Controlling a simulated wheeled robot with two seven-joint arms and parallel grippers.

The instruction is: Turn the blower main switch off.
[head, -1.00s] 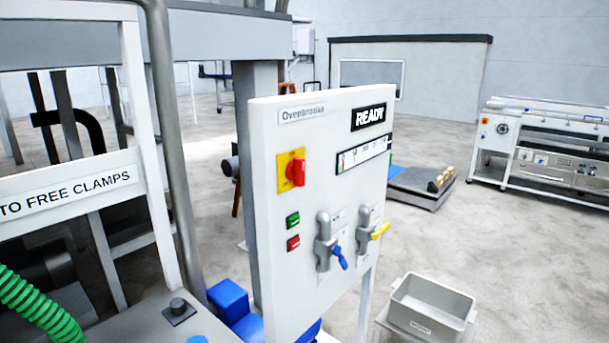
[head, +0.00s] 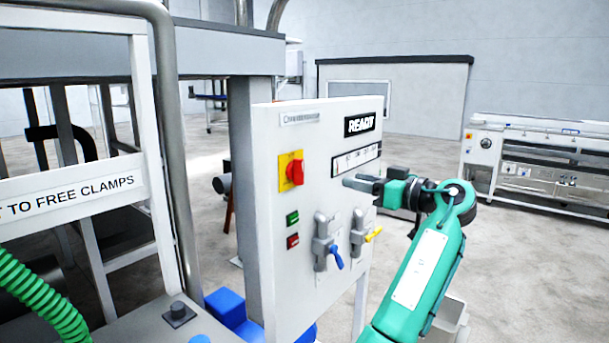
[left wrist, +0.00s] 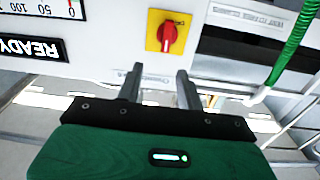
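The blower main switch is likely the red rotary knob (head: 295,172) on a yellow plate (head: 284,180), on the upper left of the white control panel (head: 280,255). The knob also shows in the left wrist view (left wrist: 169,38), just beyond the fingertips. My left gripper (head: 351,181) is in front of the panel's right part, to the right of the knob, with its fingers toward the panel. In the left wrist view its two fingers (left wrist: 158,78) are apart with nothing between them. It appears clear of the knob. My right gripper is out of view.
Below the knob are a green button (head: 292,219) and a red button (head: 293,240). Two valves, with a blue handle (head: 337,261) and a yellow handle (head: 373,235), stick out below the gripper. A grey bin (head: 450,322) is partly hidden behind my arm.

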